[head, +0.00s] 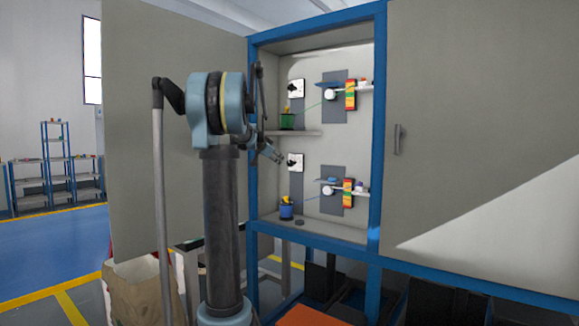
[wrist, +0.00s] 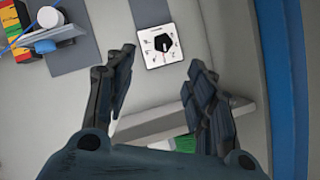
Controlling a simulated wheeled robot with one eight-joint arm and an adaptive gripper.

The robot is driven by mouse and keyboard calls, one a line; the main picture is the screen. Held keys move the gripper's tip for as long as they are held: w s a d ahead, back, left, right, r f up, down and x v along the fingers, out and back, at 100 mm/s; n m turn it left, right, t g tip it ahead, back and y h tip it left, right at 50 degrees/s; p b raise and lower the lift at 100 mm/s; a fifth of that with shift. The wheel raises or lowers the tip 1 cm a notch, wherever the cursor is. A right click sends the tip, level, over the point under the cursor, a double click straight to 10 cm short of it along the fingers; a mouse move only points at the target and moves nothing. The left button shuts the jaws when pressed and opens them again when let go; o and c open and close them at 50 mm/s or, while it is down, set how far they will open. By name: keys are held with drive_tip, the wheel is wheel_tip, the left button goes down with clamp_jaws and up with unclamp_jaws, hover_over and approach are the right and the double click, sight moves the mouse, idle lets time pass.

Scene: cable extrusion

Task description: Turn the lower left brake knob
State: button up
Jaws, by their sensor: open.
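The lower left brake knob (head: 292,163) is a black knob on a white square plate, on the cabinet's back panel below the upper shelf. In the wrist view, which is turned roughly upside down, the black knob (wrist: 163,44) shows on its dial plate with small markings, above the gap between my fingers. My gripper (head: 274,155) is inside the cabinet opening, just left of the lower plate in the head view. In the wrist view my gripper (wrist: 158,85) is open and empty, its fingers spread apart and not touching the knob.
The upper shelf (head: 298,133) carries a green spool (head: 287,122); the shelf also shows beside my fingers in the wrist view (wrist: 150,125). A blue spool (head: 286,212) stands on the cabinet floor. An upper knob plate (head: 296,88) and blue cabinet frame (head: 378,130) are close by.

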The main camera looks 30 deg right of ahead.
sight(290, 161)
drive_tip(key=shift+m, duration=0.3)
drive_tip(key=x, duration=0.6)
drive_tip(key=r+x, duration=0.1)
drive_tip(key=x, duration=0.6)
drive_tip(key=d+r+x, duration=0.1)
drive_tip(key=x, duration=0.5)
drive_tip(key=shift+w+d, duration=0.15)
drive_tip(key=shift+w, duration=0.1)
drive_tip(key=c, duration=0.9)
